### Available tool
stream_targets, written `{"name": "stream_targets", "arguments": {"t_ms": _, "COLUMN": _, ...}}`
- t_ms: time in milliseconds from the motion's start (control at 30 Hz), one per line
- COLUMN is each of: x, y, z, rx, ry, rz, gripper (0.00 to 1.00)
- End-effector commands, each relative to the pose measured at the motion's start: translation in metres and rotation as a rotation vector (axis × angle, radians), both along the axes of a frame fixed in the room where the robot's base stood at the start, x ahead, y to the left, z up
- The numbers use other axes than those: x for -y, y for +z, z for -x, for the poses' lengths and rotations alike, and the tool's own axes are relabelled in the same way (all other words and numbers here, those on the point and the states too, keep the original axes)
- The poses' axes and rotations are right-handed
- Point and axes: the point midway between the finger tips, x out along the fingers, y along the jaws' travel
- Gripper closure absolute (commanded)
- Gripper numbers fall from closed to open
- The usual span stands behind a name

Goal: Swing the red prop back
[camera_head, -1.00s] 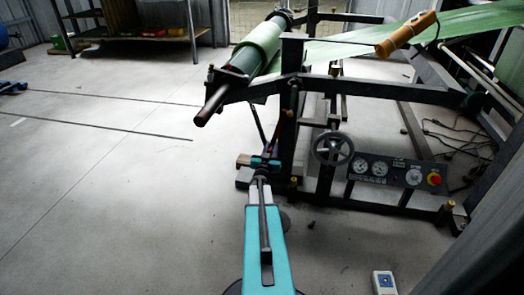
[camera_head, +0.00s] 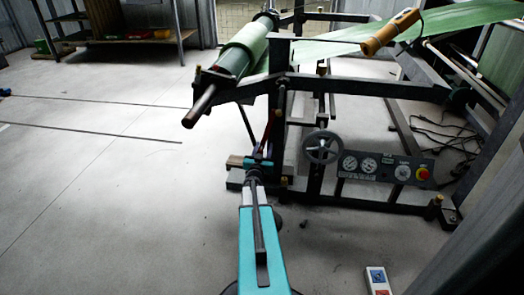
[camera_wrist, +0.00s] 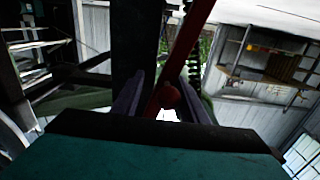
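The red prop (camera_wrist: 190,48) shows in the wrist view as a slanting red bar with a round red knob (camera_wrist: 170,97) near its lower end. It runs between the two fingers of my gripper (camera_wrist: 167,100). The fingers stand apart, one on each side of the bar, with some gap beside the knob; I see no firm clamping. In the head view my gripper (camera_head: 258,162) is low at the left front post of the machine frame. The prop (camera_head: 268,136) shows there only as a thin dark-red strip just above the gripper, partly hidden.
The roll (camera_head: 245,48) on its dark shaft (camera_head: 199,108) overhangs above and left of my gripper. A handwheel (camera_head: 322,147) and gauge panel (camera_head: 385,166) are to the right. A wooden block (camera_head: 236,161) lies by the post.

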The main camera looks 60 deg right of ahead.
Motion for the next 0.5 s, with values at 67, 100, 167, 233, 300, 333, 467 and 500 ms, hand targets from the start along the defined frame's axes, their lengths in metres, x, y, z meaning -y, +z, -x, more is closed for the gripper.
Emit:
{"name": "stream_targets", "arguments": {"t_ms": 67, "x": -0.001, "y": 0.0, "z": -0.001, "rx": 0.0, "ry": 0.002, "rz": 0.0, "gripper": 0.6}}
{"name": "stream_targets", "arguments": {"t_ms": 100, "x": -0.001, "y": 0.0, "z": -0.002, "rx": 0.0, "ry": 0.003, "rz": 0.0, "gripper": 0.6}}
{"name": "stream_targets", "arguments": {"t_ms": 167, "x": -0.001, "y": 0.0, "z": -0.002, "rx": -0.001, "ry": 0.003, "rz": 0.0, "gripper": 0.6}}
{"name": "stream_targets", "arguments": {"t_ms": 233, "x": -0.002, "y": 0.0, "z": -0.002, "rx": -0.001, "ry": 0.004, "rz": -0.001, "gripper": 0.6}}
{"name": "stream_targets", "arguments": {"t_ms": 300, "x": -0.004, "y": 0.0, "z": -0.001, "rx": -0.001, "ry": 0.004, "rz": -0.001, "gripper": 0.6}}
{"name": "stream_targets", "arguments": {"t_ms": 333, "x": -0.005, "y": 0.0, "z": -0.001, "rx": -0.001, "ry": 0.004, "rz": -0.001, "gripper": 0.6}}
{"name": "stream_targets", "arguments": {"t_ms": 467, "x": -0.013, "y": 0.001, "z": 0.002, "rx": -0.002, "ry": 0.005, "rz": -0.001, "gripper": 0.6}}
{"name": "stream_targets", "arguments": {"t_ms": 500, "x": -0.016, "y": 0.001, "z": 0.003, "rx": -0.002, "ry": 0.005, "rz": -0.001, "gripper": 0.6}}
